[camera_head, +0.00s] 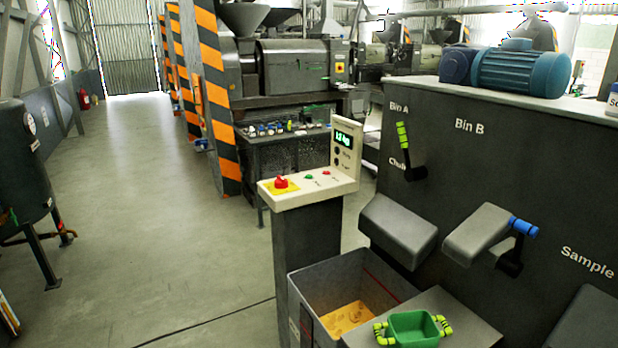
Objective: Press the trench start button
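A cream control panel (300,200) sits on a dark pedestal near the picture's middle. On its top are a red mushroom button (281,183) on a yellow plate, a small green button (309,177) and a small red button (326,172). The labels by them are too small to read, so I cannot tell which one is named trench start. The panel's upright back carries a lit green display (343,139) and small dark controls. Neither of my grippers is in view.
A grey bin (305,295) with yellow material stands before the pedestal. A green tub (413,328) with yellow-green handles rests on a grey ledge. A dark cabinet with chutes, a yellow-green lever (403,136) and a blue handle (523,227) stands right. Open floor lies left.

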